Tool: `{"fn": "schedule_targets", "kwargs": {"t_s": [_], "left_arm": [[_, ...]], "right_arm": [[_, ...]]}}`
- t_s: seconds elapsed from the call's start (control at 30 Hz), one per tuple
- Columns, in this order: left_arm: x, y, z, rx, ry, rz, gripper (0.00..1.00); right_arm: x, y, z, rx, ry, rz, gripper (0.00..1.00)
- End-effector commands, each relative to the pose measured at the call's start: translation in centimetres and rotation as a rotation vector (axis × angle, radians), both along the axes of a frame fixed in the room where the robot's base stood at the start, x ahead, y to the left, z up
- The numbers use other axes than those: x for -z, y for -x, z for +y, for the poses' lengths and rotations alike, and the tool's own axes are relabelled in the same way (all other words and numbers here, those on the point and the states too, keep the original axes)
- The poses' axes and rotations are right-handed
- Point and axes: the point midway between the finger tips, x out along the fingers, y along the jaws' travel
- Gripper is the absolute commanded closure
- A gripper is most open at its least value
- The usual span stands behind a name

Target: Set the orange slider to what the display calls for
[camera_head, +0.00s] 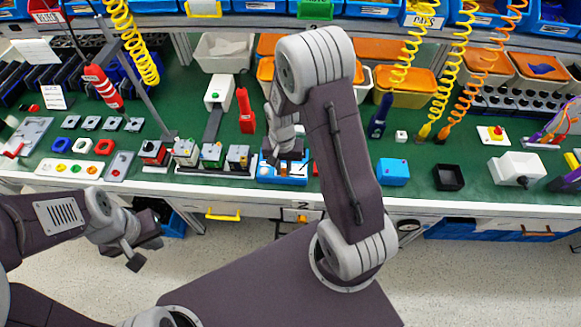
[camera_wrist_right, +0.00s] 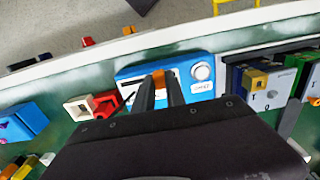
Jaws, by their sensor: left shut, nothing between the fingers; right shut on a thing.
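The blue switch box (camera_head: 268,178) stands near the front edge of the green bench, partly hidden under my right gripper (camera_head: 287,158). In the right wrist view the box (camera_wrist_right: 212,62) shows a round white dial (camera_wrist_right: 201,71) and a small white display (camera_wrist_right: 202,87). The display's text is too small to read. The orange slider (camera_wrist_right: 158,77) sits between the two dark fingertips of my right gripper (camera_wrist_right: 159,86), which is shut on it. The fingers hide part of the slider's track. My left gripper (camera_head: 142,250) is shut and empty, hanging in front of the bench over the floor.
A row of grey switch boxes (camera_head: 212,155) stands left of the blue box. A red-and-white part (camera_wrist_right: 92,105) lies close by in the right wrist view. A plain blue box (camera_head: 393,172) and a black tray (camera_head: 448,177) stand to the right. Coiled cords hang above.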

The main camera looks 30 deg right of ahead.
Motion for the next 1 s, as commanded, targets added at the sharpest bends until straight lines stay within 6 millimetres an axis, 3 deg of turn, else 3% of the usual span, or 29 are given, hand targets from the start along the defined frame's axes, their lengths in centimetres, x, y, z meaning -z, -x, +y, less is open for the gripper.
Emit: {"fn": "schedule_targets", "kwargs": {"t_s": [0.13, 0.4, 0.43, 0.5, 0.8, 1.0], "left_arm": [[-0.4, 0.0, 0.0, 0.0, 0.0, 0.0, 1.0], [-0.3, 0.0, 0.0, 0.0, 0.0, 0.0, 1.0], [-0.3, 0.0, 0.0, 0.0, 0.0, 0.0, 1.0], [-0.3, 0.0, 0.0, 0.0, 0.0, 0.0, 1.0], [-0.3, 0.0, 0.0, 0.0, 0.0, 0.0, 1.0], [-0.7, 0.0, 0.0, 0.0, 0.0, 0.0, 1.0]], "right_arm": [[-0.2, -0.9, 1.3, -0.002, 0.0, -0.006, 1.0], [-0.1, -1.1, 1.4, 0.0, -0.001, -0.009, 1.0], [-0.1, -1.1, 1.4, 0.0, 0.0, -0.009, 0.76], [-0.1, -1.0, 1.4, 0.0, 0.0, -0.008, 0.62], [-0.3, -0.9, 1.4, 0.0, 0.0, -0.004, 0.62], [-4.0, -1.1, 1.4, -0.001, 0.0, -0.01, 0.62]]}}
